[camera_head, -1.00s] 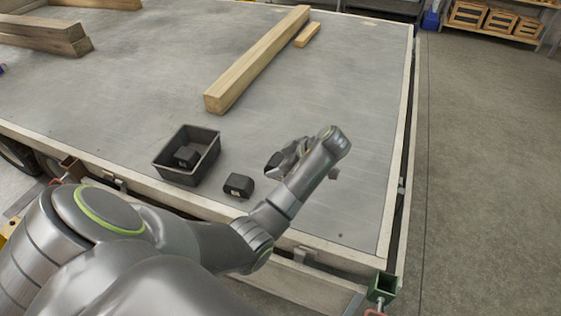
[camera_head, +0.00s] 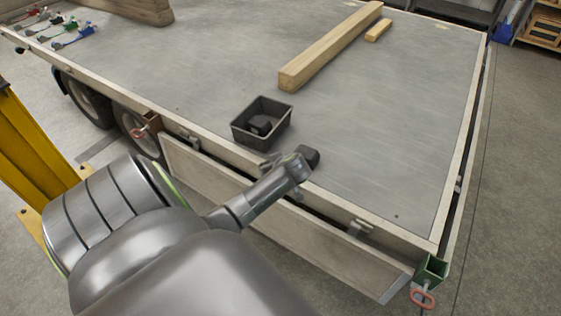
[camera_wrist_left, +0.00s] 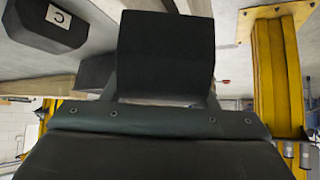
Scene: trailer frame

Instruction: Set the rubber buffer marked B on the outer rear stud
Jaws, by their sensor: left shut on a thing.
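My left gripper (camera_wrist_left: 164,88) is shut on a black rubber buffer (camera_wrist_left: 166,45), seen large in the wrist view. No letter shows on its visible face, and in the head view it is hidden by my wrist. A buffer with a white C label (camera_wrist_left: 58,25) shows at the upper left of the wrist view. A third black buffer (camera_head: 260,124) lies in the dark bin (camera_head: 246,137). I cannot make out the outer rear stud. My right gripper is not in view.
A long timber (camera_head: 330,48) and a short one (camera_head: 378,31) lie on the bed (camera_head: 400,110). A green corner pocket (camera_head: 430,270) with a red hook (camera_head: 423,300) is at the near right corner. A yellow post (camera_head: 35,140) stands left. The bed's right side is mostly clear.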

